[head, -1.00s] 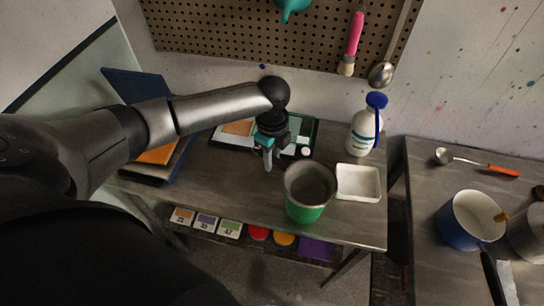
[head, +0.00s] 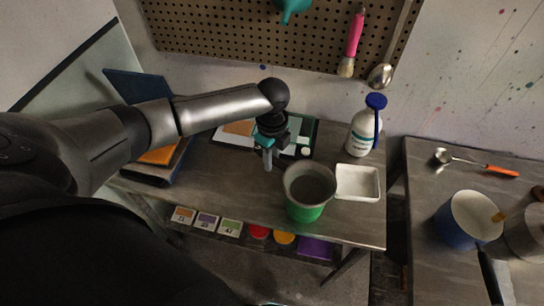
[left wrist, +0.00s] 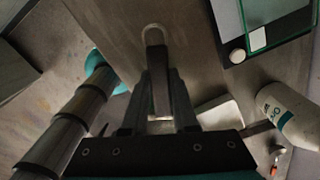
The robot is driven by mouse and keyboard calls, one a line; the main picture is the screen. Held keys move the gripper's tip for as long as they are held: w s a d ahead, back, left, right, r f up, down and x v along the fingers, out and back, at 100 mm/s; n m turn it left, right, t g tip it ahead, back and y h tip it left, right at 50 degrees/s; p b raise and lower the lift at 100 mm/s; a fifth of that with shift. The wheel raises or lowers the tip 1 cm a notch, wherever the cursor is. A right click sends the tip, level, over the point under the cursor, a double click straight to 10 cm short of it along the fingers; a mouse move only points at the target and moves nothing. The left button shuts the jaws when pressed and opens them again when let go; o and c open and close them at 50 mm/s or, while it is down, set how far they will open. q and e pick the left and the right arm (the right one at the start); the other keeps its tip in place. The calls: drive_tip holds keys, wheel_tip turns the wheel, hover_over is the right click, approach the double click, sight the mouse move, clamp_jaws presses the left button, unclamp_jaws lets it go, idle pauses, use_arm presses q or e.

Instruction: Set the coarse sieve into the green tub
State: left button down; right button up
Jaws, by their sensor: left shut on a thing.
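The green tub (head: 305,213) stands on the near part of the bench, and only its lower wall shows. A grey, round, deep vessel, which I take for the coarse sieve (head: 310,184), is over the tub and hides its mouth. I cannot tell whether it rests in the tub or hangs just above it. My left gripper (head: 267,158) is to the left of it, pointing down, shut on its handle. In the left wrist view the handle's looped end (left wrist: 154,36) sticks out past the fingers; the sieve's bowl is hidden there. My right gripper is not in view.
A white tray (head: 358,182) stands close to the right of the tub. A white bottle with a blue cap (head: 361,132) stands behind it. A flat board (head: 305,138) lies behind my gripper. A blue pot (head: 458,229) stands on the right-hand bench.

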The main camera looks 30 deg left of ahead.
use_arm(q)
drive_tip(key=shift+f, duration=0.15)
idle(0.7)
drive_tip(key=c, duration=0.6)
unclamp_jaws()
wheel_tip(320, 180, up, 15)
idle(0.5)
